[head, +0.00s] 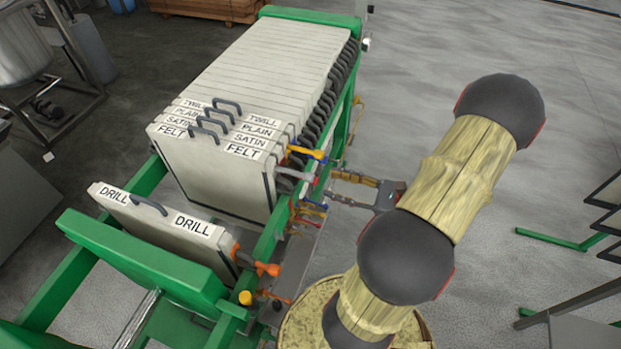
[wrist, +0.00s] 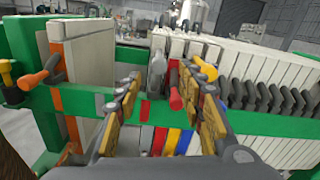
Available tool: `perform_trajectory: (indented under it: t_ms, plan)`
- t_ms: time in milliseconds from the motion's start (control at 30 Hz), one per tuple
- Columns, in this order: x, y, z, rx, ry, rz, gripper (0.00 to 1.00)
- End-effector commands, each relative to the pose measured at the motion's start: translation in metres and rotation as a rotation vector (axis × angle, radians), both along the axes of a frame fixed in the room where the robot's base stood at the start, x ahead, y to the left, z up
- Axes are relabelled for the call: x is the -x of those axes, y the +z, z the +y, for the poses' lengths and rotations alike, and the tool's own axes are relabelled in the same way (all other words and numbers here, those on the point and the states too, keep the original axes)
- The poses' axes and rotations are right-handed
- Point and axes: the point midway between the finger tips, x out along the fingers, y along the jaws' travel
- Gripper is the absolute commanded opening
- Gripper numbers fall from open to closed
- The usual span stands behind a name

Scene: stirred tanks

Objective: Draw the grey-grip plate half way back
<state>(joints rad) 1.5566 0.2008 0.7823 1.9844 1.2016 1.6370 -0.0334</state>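The grey grip (wrist: 157,72) stands beyond my fingers in the wrist view, left of a red grip (wrist: 175,90). In the head view a grey grip (head: 294,174) sticks out at the right side of the front of the plate pack, by the pale plate labelled FELT (head: 215,175). My gripper (wrist: 168,108) is open, its yellow-padded fingers spread either side of the view towards the grey and red grips. It also shows in the head view (head: 348,186), right of the green rail and apart from the grips. Nothing is held.
The DRILL plate (head: 160,232) with an orange grip (head: 258,263) stands apart at the near end, with a gap before FELT. A green rail (wrist: 240,120) crosses ahead of my gripper. A yellow grip (wrist: 205,69) is close on the right. Open floor lies right of the press.

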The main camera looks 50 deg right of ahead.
Motion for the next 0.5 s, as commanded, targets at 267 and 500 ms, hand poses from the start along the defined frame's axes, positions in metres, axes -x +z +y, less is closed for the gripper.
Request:
perform_trajectory:
  t_ms: [267, 500]
  plan:
    - [-0.033, -0.001, 0.016, 0.002, 0.008, 0.001, 0.39]
    - [-0.060, -0.001, 0.026, 0.002, 0.006, 0.002, 0.39]
